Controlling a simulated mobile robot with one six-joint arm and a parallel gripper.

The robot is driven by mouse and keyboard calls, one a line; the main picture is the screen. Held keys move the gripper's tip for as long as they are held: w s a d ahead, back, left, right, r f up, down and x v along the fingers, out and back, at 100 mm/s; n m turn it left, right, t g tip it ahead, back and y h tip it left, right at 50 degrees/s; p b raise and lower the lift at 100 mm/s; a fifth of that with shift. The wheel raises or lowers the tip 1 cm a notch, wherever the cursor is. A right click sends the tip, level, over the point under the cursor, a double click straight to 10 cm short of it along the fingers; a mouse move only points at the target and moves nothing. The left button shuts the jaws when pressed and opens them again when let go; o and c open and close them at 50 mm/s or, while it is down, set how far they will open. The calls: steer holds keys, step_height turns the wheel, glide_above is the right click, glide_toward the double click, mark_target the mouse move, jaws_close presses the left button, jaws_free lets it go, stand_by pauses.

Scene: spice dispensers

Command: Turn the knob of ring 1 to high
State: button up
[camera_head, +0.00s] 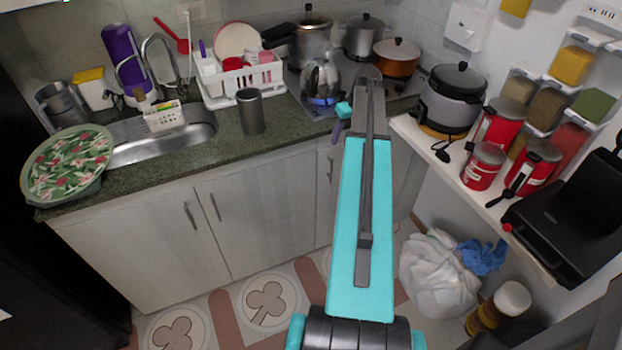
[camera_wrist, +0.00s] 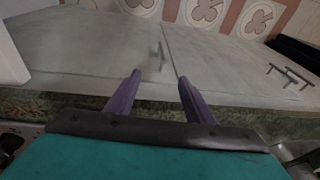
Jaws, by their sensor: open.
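My gripper (camera_head: 337,132) is at the front edge of the counter, left of my teal arm in the head view. In the wrist view its two purple fingers (camera_wrist: 160,77) are apart with nothing between them. They point at the pale cabinet doors below the counter. The stove (camera_head: 400,86) is at the back right of the counter, under the pots and partly behind my arm. I cannot make out the knob of ring 1 in either view.
A glass kettle (camera_head: 322,82) stands just behind my gripper. A silver pot (camera_head: 362,38) and an orange pot (camera_head: 397,58) stand farther back. A grey cup (camera_head: 250,112) is to the left. A rice cooker (camera_head: 452,98) stands on the right-hand shelf.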

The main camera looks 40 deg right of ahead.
steer(key=w+a+f+g+y+b, duration=0.1)
steer(key=w+a+f, duration=0.1)
steer(key=a+f, duration=1.1)
steer(key=shift+w+g, duration=0.3)
steer(key=shift+a+f, duration=0.1)
steer(key=shift+a, duration=0.1)
steer(key=s+a+f+n+g, duration=0.1)
steer(key=s+a+f+g, duration=0.15)
steer(key=a+f, duration=0.75)
steer(key=s+a+f+n+g, duration=0.1)
steer(key=s+a+f, duration=0.4)
steer(key=a, duration=0.9)
steer(key=s+a+f+g, duration=0.2)
steer(key=s+a+f, duration=0.4)
steer(key=s+a, duration=0.2)
steer(key=s+a+f+n+g+h, duration=0.1)
steer(key=s+a+f, duration=0.4)
steer(key=s+a, duration=0.3)
steer(key=s, duration=0.4)
steer(key=shift+a+f+g, duration=0.25)
steer(key=shift+f+g, duration=0.1)
